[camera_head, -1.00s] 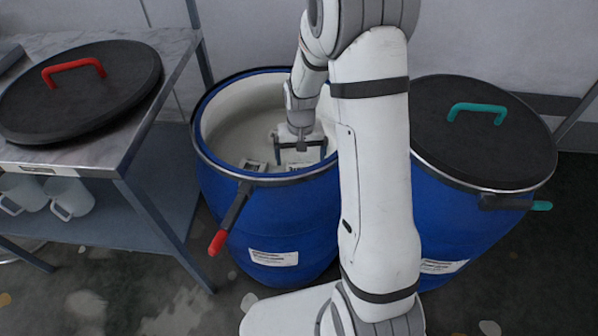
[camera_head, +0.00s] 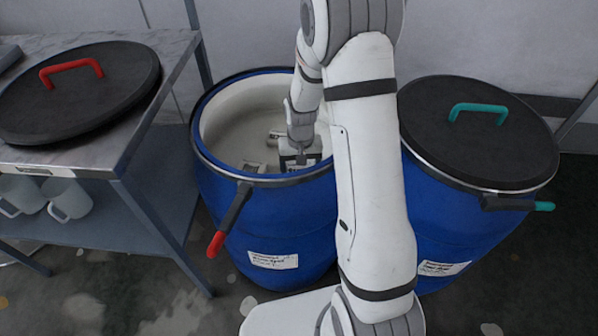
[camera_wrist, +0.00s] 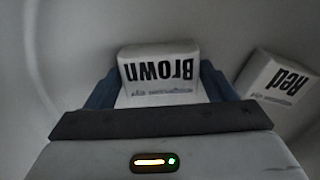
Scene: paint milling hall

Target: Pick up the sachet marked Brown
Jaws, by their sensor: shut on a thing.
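The sachet marked Brown (camera_wrist: 160,68) is white with bold black lettering, upside down in the wrist view. My gripper (camera_wrist: 160,84) is shut on it, with a blue finger against each side. In the head view my gripper (camera_head: 299,160) is inside the open blue drum (camera_head: 270,215), and the held sachet shows only in part below it. Whether the sachet is clear of the drum's bottom I cannot tell. A sachet marked Red (camera_wrist: 279,84) lies tilted to the right of the Brown one in the wrist view.
Other small sachets lie in the drum, one near its front wall (camera_head: 254,167). A closed blue drum with a black lid (camera_head: 480,135) stands at the right. A table (camera_head: 135,140) at the left bears a black lid with a red handle (camera_head: 72,72).

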